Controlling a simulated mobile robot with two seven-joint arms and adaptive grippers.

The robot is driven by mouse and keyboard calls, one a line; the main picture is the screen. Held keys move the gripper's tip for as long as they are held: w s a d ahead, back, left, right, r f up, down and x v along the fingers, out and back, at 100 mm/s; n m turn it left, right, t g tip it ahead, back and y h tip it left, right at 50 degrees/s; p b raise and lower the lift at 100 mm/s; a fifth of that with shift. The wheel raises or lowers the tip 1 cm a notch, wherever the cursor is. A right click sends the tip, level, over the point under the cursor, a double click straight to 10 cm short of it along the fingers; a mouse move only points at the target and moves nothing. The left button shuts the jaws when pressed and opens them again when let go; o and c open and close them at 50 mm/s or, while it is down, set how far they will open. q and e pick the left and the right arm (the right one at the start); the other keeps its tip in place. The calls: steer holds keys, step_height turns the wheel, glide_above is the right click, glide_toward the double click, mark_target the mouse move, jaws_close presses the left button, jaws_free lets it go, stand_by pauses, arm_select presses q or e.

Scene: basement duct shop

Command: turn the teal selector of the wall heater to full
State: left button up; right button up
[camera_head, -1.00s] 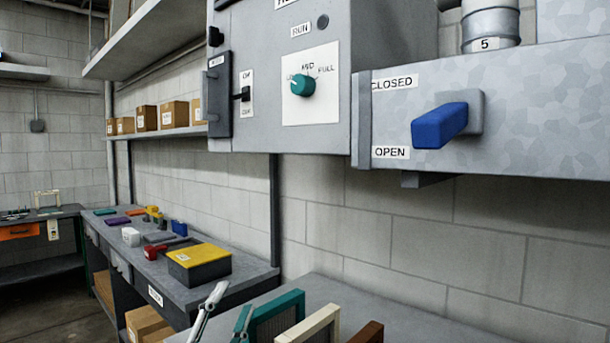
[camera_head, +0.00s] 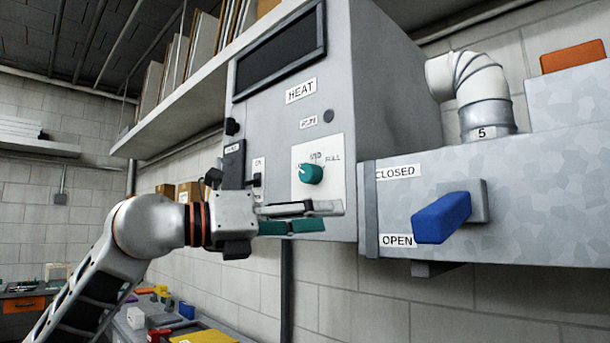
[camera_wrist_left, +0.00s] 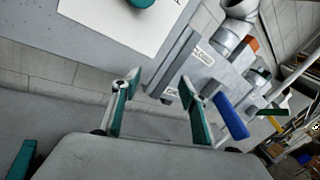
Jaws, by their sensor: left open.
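The teal selector (camera_head: 310,173) is a round knob on a white plate on the front of the grey wall heater (camera_head: 285,125). My left gripper (camera_head: 330,216) is open and empty, with teal-padded fingers, just below the plate and apart from the selector. In the left wrist view the selector (camera_wrist_left: 142,2) is cut off at the top edge, beyond the open fingers (camera_wrist_left: 157,82).
A blue lever (camera_head: 440,218) sticks out from the duct (camera_head: 540,180) right of the heater, between CLOSED and OPEN labels. A black switch (camera_head: 254,181) is on the heater left of the selector plate. A shelf (camera_head: 190,110) runs behind at left.

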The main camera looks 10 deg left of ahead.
mark_target(305, 173)
arm_select(q)
steer(key=a+r+n+t+y, duration=0.3)
steer(key=a+r+t+y, duration=0.15)
steer(key=a+r, duration=0.4)
steer(key=shift+y, duration=0.45)
steer(key=shift+p+x, duration=0.55)
steer(key=shift+x, duration=3.5)
steer(key=shift+s+d, duration=0.1)
steer(key=shift+d, duration=0.05)
steer(key=c, duration=1.1)
